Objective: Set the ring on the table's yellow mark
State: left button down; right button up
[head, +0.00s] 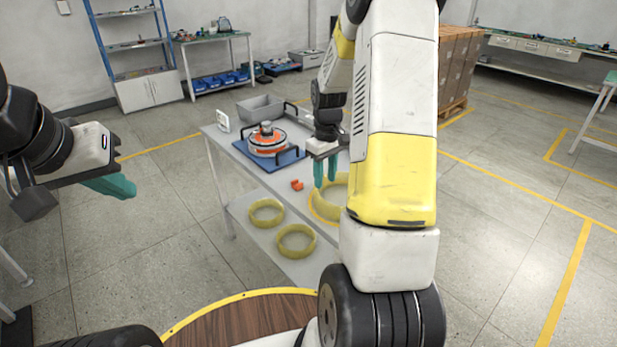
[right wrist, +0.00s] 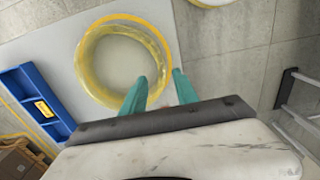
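A translucent yellow ring (head: 341,187) lies flat on the table top (head: 231,138), partly hidden behind my right arm in the head view. It also shows whole in the right wrist view (right wrist: 84,74). A flat yellow band, the mark (head: 318,213), shows along the ring's outer edge, also at its upper side in the right wrist view (right wrist: 128,17). My right gripper (head: 325,181) is open, fingers pointing down at the ring; the ring's near wall appears between the fingertips (right wrist: 161,76), without clear contact. My left gripper (head: 130,190) is off the table; its finger gap cannot be seen.
A blue tray (head: 291,159) holds the orange and white hub motor (head: 267,142). An orange part (head: 297,185) lies near the ring. Two more yellow rings (head: 267,222) (head: 296,253) rest on the lower shelf (head: 240,212). A grey bin (head: 260,109) stands at the back.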

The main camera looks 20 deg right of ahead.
jog(key=s+a+r+m+t, duration=0.15)
jog(key=s+a+r, duration=0.25)
jog(key=r, duration=0.4)
jog(key=s+a+r+t, duration=0.2)
jog(key=s+a+r, duration=0.15)
jog(key=r, duration=0.55)
jog(key=s+a+r+m+t+y, duration=0.1)
jog(key=s+a+r, duration=0.1)
jog(key=s, duration=0.5)
jog(key=s+a+r+m+t+y, duration=0.1)
jog(key=s+a+r, duration=0.2)
jog(key=s, duration=0.4)
jog(key=shift+s+a+r+t, duration=0.2)
jog(key=shift+s+a+t, duration=0.15)
jog(key=shift+s+a, duration=0.05)
